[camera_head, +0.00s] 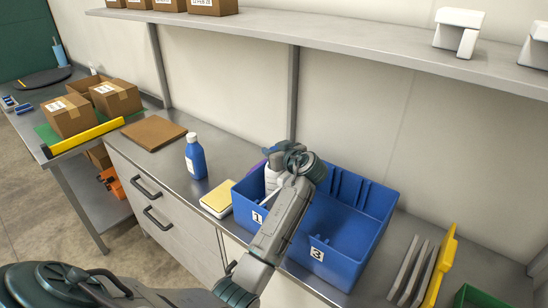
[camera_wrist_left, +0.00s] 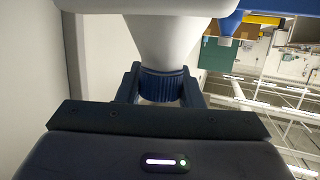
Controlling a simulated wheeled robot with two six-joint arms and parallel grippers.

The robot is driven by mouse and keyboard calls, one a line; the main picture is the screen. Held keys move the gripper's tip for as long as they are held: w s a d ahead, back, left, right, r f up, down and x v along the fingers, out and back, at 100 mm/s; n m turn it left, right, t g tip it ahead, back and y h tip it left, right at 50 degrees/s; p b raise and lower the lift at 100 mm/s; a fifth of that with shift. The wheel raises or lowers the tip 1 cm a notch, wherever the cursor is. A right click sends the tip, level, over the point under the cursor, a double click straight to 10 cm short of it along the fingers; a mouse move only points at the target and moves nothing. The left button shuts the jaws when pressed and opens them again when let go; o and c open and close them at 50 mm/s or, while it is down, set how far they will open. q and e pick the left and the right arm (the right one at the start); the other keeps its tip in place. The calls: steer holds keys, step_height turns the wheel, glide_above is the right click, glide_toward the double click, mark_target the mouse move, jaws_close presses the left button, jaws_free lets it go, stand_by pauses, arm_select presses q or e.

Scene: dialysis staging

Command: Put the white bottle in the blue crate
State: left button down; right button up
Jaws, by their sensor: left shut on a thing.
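The blue crate (camera_head: 372,222) stands on the grey counter, with tags 1 and 3 on its front. My left gripper (camera_head: 277,160) is over the crate's left compartment, the one tagged 1. It is shut on the dark blue cap of the white bottle (camera_head: 271,180). In the left wrist view the fingers (camera_wrist_left: 162,86) sit on both sides of the cap, with the white bottle body (camera_wrist_left: 168,45) beyond. The bottle's lower part is partly hidden by the arm and crate; I cannot tell whether it touches the crate floor. My right gripper is out of view.
Left of the crate are a yellow-and-white sponge-like block (camera_head: 217,199), a blue bottle with a white cap (camera_head: 195,157) and a brown board (camera_head: 153,132). Right of it stand grey and yellow panels (camera_head: 440,266). A shelf (camera_head: 330,40) runs above along the wall.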

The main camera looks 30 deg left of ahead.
arm_select(q)
step_height(320, 180, down, 3)
steer(key=shift+f+p, duration=0.15)
steer(key=shift+p, duration=0.4)
steer(key=shift+f, duration=0.2)
steer(key=shift+f, duration=0.15)
steer(key=c, duration=1)
jaws_free()
